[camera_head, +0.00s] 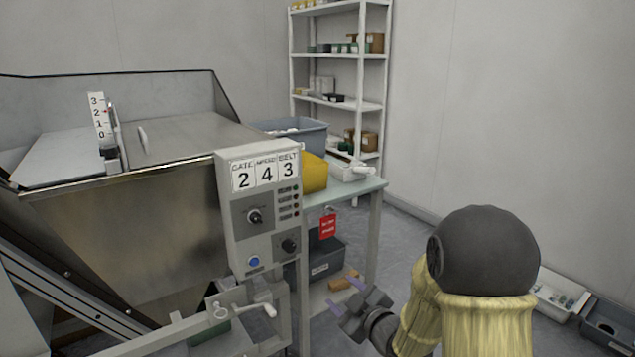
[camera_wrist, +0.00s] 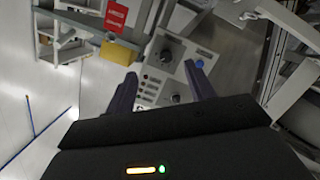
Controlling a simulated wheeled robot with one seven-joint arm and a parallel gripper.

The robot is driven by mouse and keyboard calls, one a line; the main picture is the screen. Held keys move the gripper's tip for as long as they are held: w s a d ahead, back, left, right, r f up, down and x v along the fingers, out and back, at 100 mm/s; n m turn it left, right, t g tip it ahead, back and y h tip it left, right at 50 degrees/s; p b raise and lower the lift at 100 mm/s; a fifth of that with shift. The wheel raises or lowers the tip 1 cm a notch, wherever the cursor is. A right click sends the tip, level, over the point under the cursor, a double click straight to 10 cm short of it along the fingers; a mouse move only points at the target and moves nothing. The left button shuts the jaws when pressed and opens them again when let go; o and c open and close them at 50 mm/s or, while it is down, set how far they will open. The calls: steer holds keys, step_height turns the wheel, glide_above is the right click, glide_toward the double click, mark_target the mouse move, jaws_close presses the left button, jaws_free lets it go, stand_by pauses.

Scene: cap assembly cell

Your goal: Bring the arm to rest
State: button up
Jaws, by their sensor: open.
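My gripper (camera_head: 346,296) is in the lower middle of the head view, in front of the small table and to the right of the control box. In the wrist view my gripper (camera_wrist: 160,78) shows two dark purple fingers spread apart with nothing between them. It is open and empty. My arm, with a dark round joint and yellowish covers, fills the lower right of the head view. The control box (camera_head: 262,210) shows the numbers 2, 4 and 3, with knobs and a blue button. In the wrist view the control box (camera_wrist: 152,90) appears beyond the fingers.
A metal hopper (camera_head: 130,240) stands at left, with a crank handle (camera_head: 262,309) low in front. The small table (camera_head: 372,190) carries a grey bin (camera_head: 300,136) and a yellow object (camera_head: 314,172). A red tag (camera_head: 328,226) hangs below. Trays (camera_head: 556,298) lie on the floor at right.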

steer(key=s+d+f+m+g+h+p, duration=0.1)
steer(key=s+d+m+g+h+p, duration=0.2)
steer(key=s+d+m+g+h, duration=0.45)
steer(key=s+d+m+g+p, duration=0.15)
steer(key=s+m+g, duration=0.3)
steer(key=s, duration=0.95)
step_height(320, 180, up, 38)
steer(key=p, duration=3.8)
steer(key=shift+s+a+r+m, duration=0.2)
steer(key=shift+s+m, duration=0.1)
steer(key=shift+m, duration=0.1)
steer(key=shift+f, duration=0.15)
